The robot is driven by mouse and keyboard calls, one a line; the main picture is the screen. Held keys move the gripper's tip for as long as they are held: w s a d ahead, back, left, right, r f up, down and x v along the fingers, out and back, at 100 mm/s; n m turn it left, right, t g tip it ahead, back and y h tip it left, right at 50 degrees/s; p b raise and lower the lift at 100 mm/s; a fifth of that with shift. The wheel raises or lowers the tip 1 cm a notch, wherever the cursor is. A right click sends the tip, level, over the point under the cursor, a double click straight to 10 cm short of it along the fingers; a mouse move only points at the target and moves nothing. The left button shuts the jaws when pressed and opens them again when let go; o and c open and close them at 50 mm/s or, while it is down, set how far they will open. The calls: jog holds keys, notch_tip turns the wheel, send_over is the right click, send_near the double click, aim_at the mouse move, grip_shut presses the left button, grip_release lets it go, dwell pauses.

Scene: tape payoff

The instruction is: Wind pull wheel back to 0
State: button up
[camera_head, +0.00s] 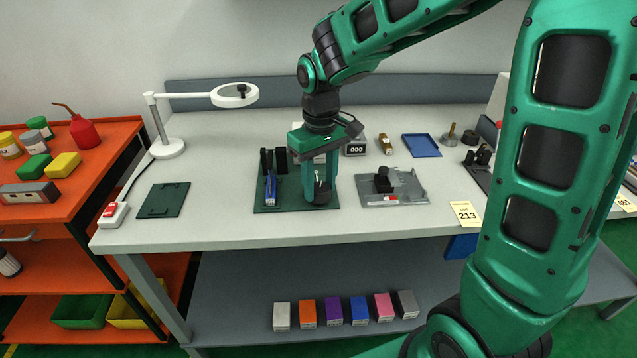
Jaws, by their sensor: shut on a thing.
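My green gripper (318,182) points down over a dark green base plate (268,206) on the workbench, left of centre. Its fingers are shut on a small dark part at the right of that plate, which I take to be the pull wheel (322,195). The fingers hide most of it, and its setting cannot be read. A blue piece (270,188) and black uprights stand on the same plate to the left of the fingers. A small counter box (355,146) reading 000 stands behind and right of the gripper.
A grey fixture with a black knob (384,180) sits close to the right. A blue tray (421,146) lies behind it. A magnifier lamp (168,148) and a flat green plate (164,200) are to the left. Bare bench runs along the front.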

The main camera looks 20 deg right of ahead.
aim_at(320, 187)
jog(key=shift+w+r+n, duration=0.1)
jog(key=shift+n, duration=0.8)
jog(key=o, duration=1)
notch_tip(320, 187, up, 11)
jog(key=shift+f, duration=0.15)
